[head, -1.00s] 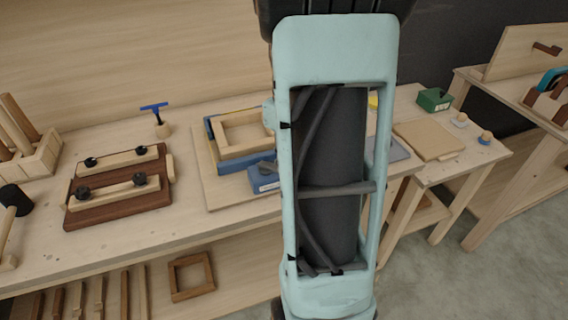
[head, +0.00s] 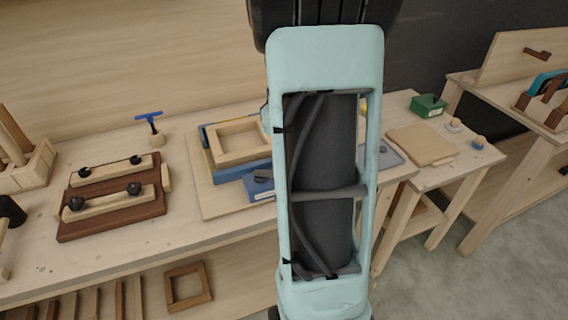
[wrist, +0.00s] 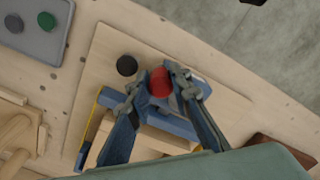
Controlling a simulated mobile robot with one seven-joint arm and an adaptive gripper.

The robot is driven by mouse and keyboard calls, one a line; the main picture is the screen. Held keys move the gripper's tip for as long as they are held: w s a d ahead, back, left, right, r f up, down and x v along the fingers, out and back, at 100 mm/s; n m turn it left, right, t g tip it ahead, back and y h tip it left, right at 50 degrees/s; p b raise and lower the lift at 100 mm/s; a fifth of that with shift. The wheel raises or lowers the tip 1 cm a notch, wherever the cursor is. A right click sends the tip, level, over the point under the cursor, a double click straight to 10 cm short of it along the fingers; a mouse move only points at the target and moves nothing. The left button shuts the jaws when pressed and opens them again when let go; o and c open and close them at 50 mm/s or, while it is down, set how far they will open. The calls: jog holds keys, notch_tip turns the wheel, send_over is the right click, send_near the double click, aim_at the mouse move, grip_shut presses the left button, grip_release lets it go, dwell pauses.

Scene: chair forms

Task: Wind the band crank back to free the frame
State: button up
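A pale wooden frame (head: 238,142) lies in a blue band clamp on a board (head: 210,205) on the bench; my arm hides part of it in the head view. In the wrist view, my gripper (wrist: 159,80) is over the clamp, with one finger on each side of a red knob (wrist: 160,83). The fingertips are close to the knob; whether they press on it cannot be told. Blue clamp parts (wrist: 222,98) show beside the right finger. The frame's wood (wrist: 150,143) shows below the knob, partly between the fingers. My gripper is hidden in the head view.
A black knob (wrist: 127,65) is just left of my gripper. A grey tray (wrist: 30,28) with round pieces lies at upper left in the wrist view. A dark clamping board (head: 110,205) and a blue T-handled tool (head: 150,122) stand at left in the head view.

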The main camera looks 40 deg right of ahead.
jog(key=o, duration=0.4)
jog(key=shift+o, duration=0.2)
